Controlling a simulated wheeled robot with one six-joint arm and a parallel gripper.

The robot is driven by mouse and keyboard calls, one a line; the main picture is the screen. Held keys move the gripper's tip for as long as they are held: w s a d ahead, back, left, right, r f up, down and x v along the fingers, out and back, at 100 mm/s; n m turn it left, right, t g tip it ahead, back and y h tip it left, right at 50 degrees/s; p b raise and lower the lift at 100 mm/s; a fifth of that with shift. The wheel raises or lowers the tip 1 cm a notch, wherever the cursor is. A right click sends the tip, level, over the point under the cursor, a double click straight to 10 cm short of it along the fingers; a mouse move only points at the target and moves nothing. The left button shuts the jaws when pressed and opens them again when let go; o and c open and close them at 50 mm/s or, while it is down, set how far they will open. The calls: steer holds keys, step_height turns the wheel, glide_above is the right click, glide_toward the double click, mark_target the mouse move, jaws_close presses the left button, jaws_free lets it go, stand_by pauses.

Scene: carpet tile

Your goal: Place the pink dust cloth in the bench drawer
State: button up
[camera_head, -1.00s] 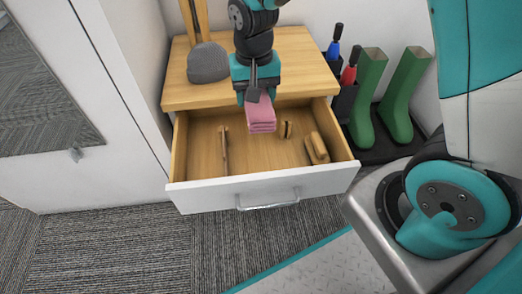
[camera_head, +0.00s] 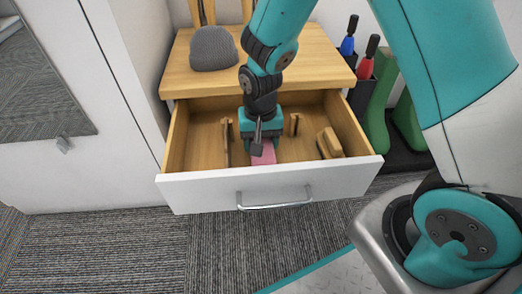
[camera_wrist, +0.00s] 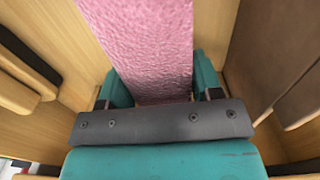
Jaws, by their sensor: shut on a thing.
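The pink dust cloth (camera_head: 263,155) is folded and held in my gripper (camera_head: 262,146), inside the open bench drawer (camera_head: 270,190). In the wrist view the cloth (camera_wrist: 150,45) runs up between the two teal fingers, which are shut on it. The gripper points down into the drawer, between wooden items. The cloth's lower end is hidden behind the drawer's white front, so I cannot tell whether it touches the drawer floor.
In the drawer, a wooden brush (camera_head: 329,143) lies at the right, and other slim wooden items stand left and right of the gripper. A grey cap (camera_head: 213,48) sits on the bench top. Green boots (camera_head: 378,115) stand to the right.

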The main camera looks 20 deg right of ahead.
step_height(320, 180, down, 2)
steer(key=shift+f+b, duration=0.15)
steer(key=shift+b, duration=0.15)
steer(key=o, duration=0.9)
